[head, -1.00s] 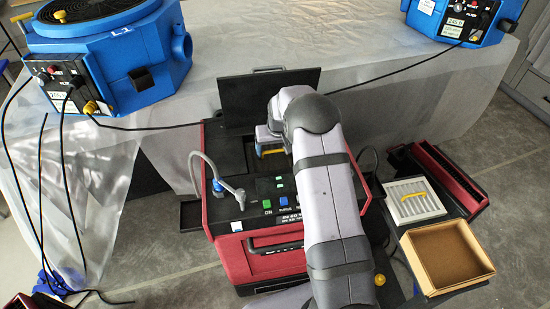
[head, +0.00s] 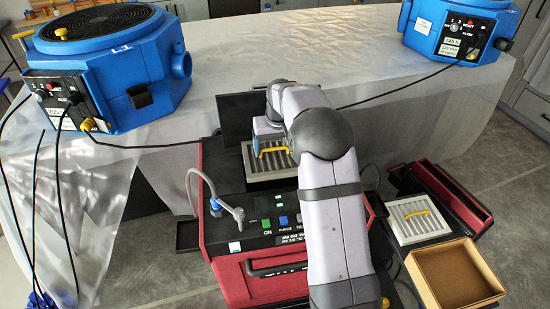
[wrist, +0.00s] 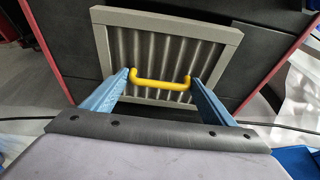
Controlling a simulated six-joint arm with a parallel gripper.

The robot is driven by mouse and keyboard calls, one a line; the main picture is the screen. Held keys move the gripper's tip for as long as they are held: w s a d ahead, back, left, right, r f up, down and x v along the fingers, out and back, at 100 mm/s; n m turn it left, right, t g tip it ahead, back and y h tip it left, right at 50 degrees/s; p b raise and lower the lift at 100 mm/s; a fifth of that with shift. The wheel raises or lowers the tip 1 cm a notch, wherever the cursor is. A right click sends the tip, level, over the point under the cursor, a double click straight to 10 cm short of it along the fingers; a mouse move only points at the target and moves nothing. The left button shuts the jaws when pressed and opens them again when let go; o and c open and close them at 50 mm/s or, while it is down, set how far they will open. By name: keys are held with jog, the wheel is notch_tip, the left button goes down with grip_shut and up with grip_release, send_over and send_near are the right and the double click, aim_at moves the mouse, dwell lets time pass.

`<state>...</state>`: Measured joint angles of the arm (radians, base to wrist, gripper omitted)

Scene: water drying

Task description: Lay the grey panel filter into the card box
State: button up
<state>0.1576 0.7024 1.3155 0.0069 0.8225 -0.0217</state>
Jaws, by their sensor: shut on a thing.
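The grey panel filter (head: 268,176) has a pale frame, pleats and a yellow handle. It hangs over the opening in the top of the red machine (head: 235,215); whether its lower edge clears the opening I cannot tell. In the wrist view, the filter (wrist: 168,18) fills the upper middle. My gripper (wrist: 161,82) is shut on the yellow handle (wrist: 160,84), one blue finger at each end. My gripper in the head view (head: 270,148) is partly hidden by my arm. The open card box (head: 455,272) is brown and empty at the lower right.
A second pale panel (head: 418,221) with a yellow handle lies behind the card box. A dark red bin (head: 455,190) stands beyond it. The machine's black lid (head: 236,118) stands open behind the filter. A grey hose (head: 205,190) rises at left. Blue blowers (head: 110,75) trail cables.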

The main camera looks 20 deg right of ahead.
jog(key=shift+r, duration=0.3)
